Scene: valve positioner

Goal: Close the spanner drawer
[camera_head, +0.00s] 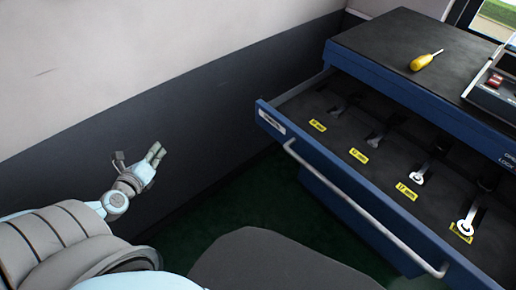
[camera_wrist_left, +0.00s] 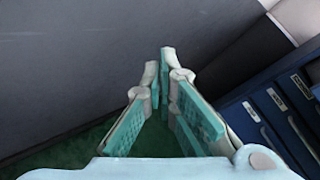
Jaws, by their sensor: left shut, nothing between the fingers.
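The spanner drawer (camera_head: 330,168) is pulled out from the blue cabinet (camera_head: 400,88) on the right of the head view. It has a blue front with a white label and a long grey bar handle (camera_head: 352,200). Inside, spanners (camera_head: 417,178) lie in a dark insert beside yellow size labels. My left gripper (camera_head: 156,152) is shut and empty, well to the left of the drawer front and apart from it, near the wall. In the left wrist view its fingers (camera_wrist_left: 161,70) meet at the tips. My right gripper is not in view.
A yellow-handled screwdriver (camera_head: 426,60) lies on the dark cabinet top. A grey device with a red switch (camera_head: 496,80) stands at its right. A dark grey rounded shape stands low in front. Dark green floor lies between my left arm and the drawer.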

